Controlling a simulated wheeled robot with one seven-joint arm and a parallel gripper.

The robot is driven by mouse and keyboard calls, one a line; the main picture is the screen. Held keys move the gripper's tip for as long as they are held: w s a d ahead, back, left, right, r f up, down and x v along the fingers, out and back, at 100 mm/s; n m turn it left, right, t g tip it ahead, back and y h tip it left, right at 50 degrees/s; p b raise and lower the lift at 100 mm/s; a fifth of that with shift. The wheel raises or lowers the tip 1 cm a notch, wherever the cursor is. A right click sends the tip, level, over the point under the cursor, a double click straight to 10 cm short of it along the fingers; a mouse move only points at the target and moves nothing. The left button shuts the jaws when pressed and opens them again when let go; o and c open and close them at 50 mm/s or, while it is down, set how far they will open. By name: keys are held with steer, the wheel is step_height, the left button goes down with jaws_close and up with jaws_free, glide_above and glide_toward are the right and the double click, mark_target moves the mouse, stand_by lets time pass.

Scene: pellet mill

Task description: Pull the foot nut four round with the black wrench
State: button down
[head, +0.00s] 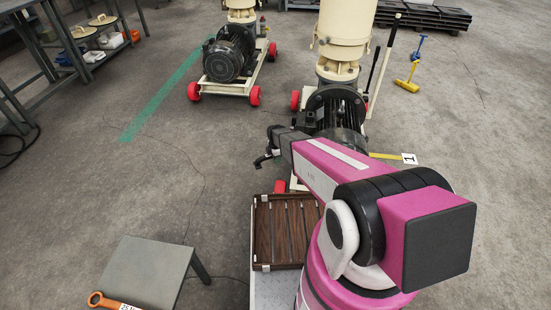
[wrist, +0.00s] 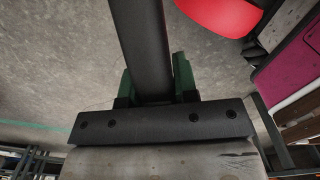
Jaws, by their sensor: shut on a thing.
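My gripper (wrist: 155,82) has its green fingers shut on a thick black bar, the handle of the black wrench (wrist: 145,35). The handle runs up out of the top of the wrist view, so the wrench's working end is out of sight there. In the head view my gripper (head: 266,158) is small and dark, low at the left of the near pellet mill (head: 338,115). Foot nut four cannot be made out in either view. Whether the wrench sits on a nut cannot be told.
A red wheel (wrist: 222,14) is close to the wrench in the wrist view. A second mill (head: 228,60) on red wheels stands behind. A slatted brown tray (head: 262,235) lies by my base. A grey stool (head: 150,270) with an orange wrench (head: 103,301) is front left.

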steer(key=shift+f, duration=0.1)
steer(key=shift+f, duration=0.45)
steer(key=shift+f, duration=0.45)
stand_by(0.6)
steer(key=shift+f, duration=0.75)
steer(key=shift+w+a+m, duration=0.15)
steer(key=shift+w+m, duration=0.3)
steer(key=shift+w, duration=0.15)
steer(key=shift+w+a+m, duration=0.15)
steer(key=shift+w+m, duration=0.3)
steer(key=shift+w, duration=0.1)
steer(key=shift+w, duration=0.15)
